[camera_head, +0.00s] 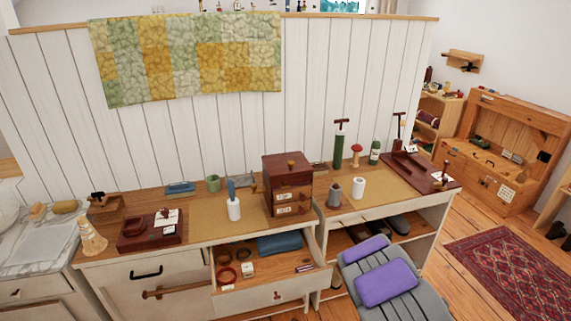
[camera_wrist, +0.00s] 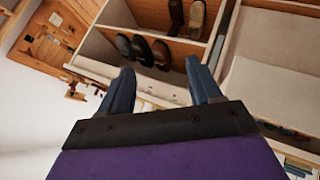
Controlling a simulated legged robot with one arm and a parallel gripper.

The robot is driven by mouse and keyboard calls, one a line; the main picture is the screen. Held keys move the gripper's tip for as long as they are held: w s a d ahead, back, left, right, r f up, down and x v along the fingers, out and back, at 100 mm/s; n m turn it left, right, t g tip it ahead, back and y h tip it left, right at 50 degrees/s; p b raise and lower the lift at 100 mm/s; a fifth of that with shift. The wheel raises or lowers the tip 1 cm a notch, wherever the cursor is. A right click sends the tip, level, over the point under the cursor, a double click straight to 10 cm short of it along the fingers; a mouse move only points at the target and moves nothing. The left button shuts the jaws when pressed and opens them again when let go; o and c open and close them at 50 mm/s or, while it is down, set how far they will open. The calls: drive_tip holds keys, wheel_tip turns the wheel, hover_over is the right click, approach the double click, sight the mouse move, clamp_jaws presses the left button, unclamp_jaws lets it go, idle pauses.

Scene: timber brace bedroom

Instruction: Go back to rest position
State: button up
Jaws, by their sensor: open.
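My gripper (camera_wrist: 161,78) shows in the wrist view with its two blue-grey fingers spread apart. Nothing is held between them. The wrist view is tilted, and a cabinet with shoes (camera_wrist: 160,50) on its shelves lies beyond the fingertips. In the head view, my own grey and purple parts fill the bottom right of centre, in front of the right-hand bench. I cannot make out the fingers in the head view.
An open drawer (camera_head: 259,296) juts out under the bench, holding a blue cloth (camera_head: 280,242) and small items. A dark red box (camera_head: 287,184), bottles and tools stand on the bench tops. A patterned rug (camera_head: 512,275) lies on the floor at right.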

drive_tip(key=s+a+r+m+g+h, duration=0.1)
drive_tip(key=s+r+m+g, duration=0.1)
drive_tip(key=s+r, duration=0.55)
drive_tip(key=s+a+r+m+g, duration=0.1)
drive_tip(key=s+r+m+g, duration=0.3)
drive_tip(key=r, duration=0.7)
drive_tip(key=s+a+r+g+y, duration=0.1)
drive_tip(key=s+a+r, duration=0.3)
drive_tip(key=s, duration=0.6)
drive_tip(key=s+a+r+n+g+y, duration=0.1)
drive_tip(key=s+a+r, duration=0.4)
drive_tip(key=s, duration=0.5)
drive_tip(key=s+a+r+n+g+y, duration=0.1)
drive_tip(key=s+a+r+g+y, duration=0.1)
drive_tip(key=s+a+r, duration=0.2)
drive_tip(key=s+a, duration=0.3)
drive_tip(key=s, duration=0.3)
drive_tip(key=shift+s+r, duration=0.15)
drive_tip(key=shift+s, duration=0.1)
